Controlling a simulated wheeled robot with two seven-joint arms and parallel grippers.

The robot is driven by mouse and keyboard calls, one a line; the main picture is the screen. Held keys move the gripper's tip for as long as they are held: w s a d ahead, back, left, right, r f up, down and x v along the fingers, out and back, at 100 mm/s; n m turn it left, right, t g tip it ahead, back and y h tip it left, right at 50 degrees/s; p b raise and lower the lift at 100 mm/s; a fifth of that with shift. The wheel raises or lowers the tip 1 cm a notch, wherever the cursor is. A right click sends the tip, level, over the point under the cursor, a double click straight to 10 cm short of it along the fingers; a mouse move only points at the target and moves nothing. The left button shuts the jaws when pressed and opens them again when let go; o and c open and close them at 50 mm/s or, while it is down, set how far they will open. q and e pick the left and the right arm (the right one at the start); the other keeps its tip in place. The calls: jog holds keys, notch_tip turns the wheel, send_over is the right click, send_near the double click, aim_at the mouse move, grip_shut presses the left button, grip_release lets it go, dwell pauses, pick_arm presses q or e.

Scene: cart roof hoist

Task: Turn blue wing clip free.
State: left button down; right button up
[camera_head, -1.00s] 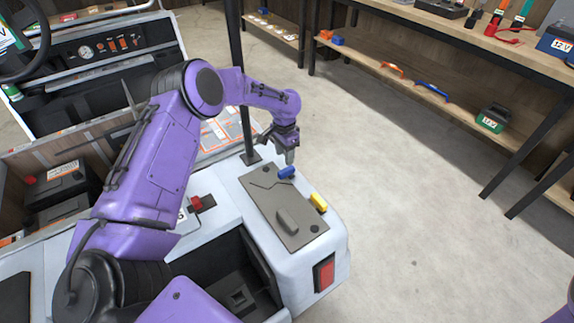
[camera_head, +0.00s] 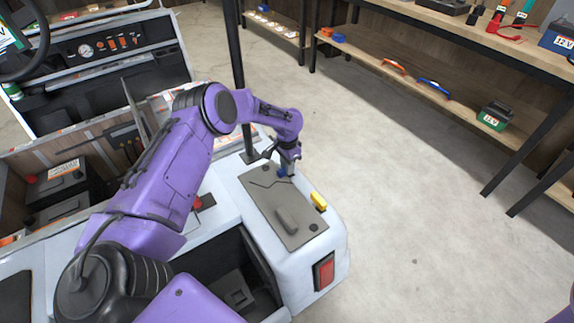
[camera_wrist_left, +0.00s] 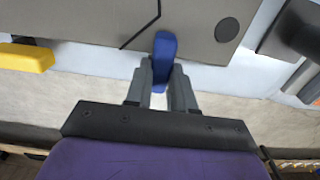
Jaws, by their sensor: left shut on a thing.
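The blue wing clip (camera_wrist_left: 164,50) sits at the edge of a grey panel (camera_wrist_left: 90,22) in the left wrist view. My left gripper (camera_wrist_left: 161,72) is shut on the clip, one finger on each side of its near end. In the head view my left gripper (camera_head: 287,168) points down at the far edge of the grey panel (camera_head: 268,192) and partly hides the blue clip (camera_head: 283,173). A yellow wing clip (camera_head: 318,201) sits on the right edge of the panel and shows at the left in the wrist view (camera_wrist_left: 26,57). My right gripper is not in view.
A black post (camera_head: 238,90) rises from the cart close beside my left gripper. A grey raised handle (camera_head: 287,220) stands on the panel. A red lamp (camera_head: 324,271) is at the cart's corner. Open floor (camera_head: 420,230) lies to the right, before a wooden shelf (camera_head: 450,80).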

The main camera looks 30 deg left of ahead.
pick_arm(q)
jog(key=shift+a, duration=0.1)
jog(key=m+b, duration=0.1)
jog(key=m, duration=0.2)
jog(key=shift+a+f+b, duration=0.1)
jog(key=shift+a+b, duration=0.05)
jog(key=shift+b, duration=0.25)
jog(key=m, duration=0.1)
jog(key=m+b, duration=0.1)
jog(key=m, duration=0.1)
jog(key=m+b, duration=0.1)
jog(key=m, duration=0.1)
jog(key=shift+w+a, duration=0.2)
jog(key=shift+w, duration=0.05)
jog(key=m, duration=0.2)
jog(key=m+b, duration=0.1)
jog(key=m, duration=0.2)
jog(key=shift+w+a+m+b, duration=0.1)
jog(key=shift+w+m+b, duration=0.2)
jog(key=shift+m+b, duration=0.1)
jog(key=shift+w+r+m+b, duration=0.15)
jog(key=shift+m+b, duration=0.1)
jog(key=shift+m, duration=0.75)
jog(key=shift+w+r+m+b, duration=0.15)
jog(key=shift+m+b, duration=0.1)
jog(key=shift+m, duration=0.75)
jog(key=c, duration=1.1)
grip_release()
jog(key=shift+o, duration=0.7)
jog(key=shift+f, duration=0.1)
